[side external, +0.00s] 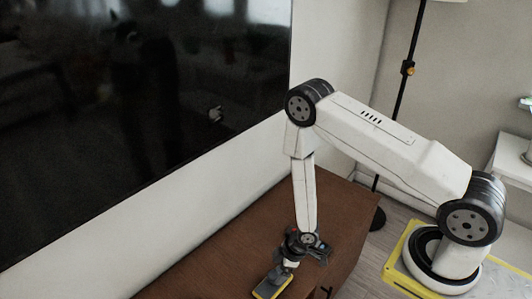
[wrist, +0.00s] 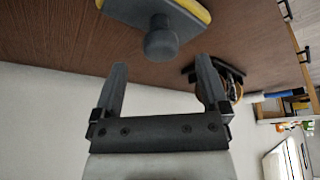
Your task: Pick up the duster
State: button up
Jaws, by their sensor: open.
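The duster (wrist: 152,22) has a grey plate with a round grey knob and a yellow edge. It lies on the brown wooden cabinet top, at the upper middle of the wrist view, partly cut off by the frame. In the side external view the duster (side external: 271,285) is at the bottom, below and left of my gripper. My gripper (wrist: 160,70) is open and empty, with its two fingers apart and the knob just beyond the gap between them. In the side external view my gripper (side external: 293,250) points down close to the duster; its fingertips are hard to make out.
A dark object (wrist: 224,76), unclear in shape, stands beside my right finger in the wrist view. A blue and white cylinder (wrist: 275,96) is farther right. A large black screen (side external: 150,95) hangs on the wall behind the cabinet (side external: 215,265). The cabinet top left of the duster looks clear.

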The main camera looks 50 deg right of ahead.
aim_at(274, 274)
jog(key=shift+x, duration=2.2)
jog(key=shift+s, duration=0.1)
grip_shut()
jog(key=shift+r, duration=0.15)
notch_tip(274, 274, up, 28)
jog(key=shift+f, duration=0.25)
dwell(0.5)
dwell(0.4)
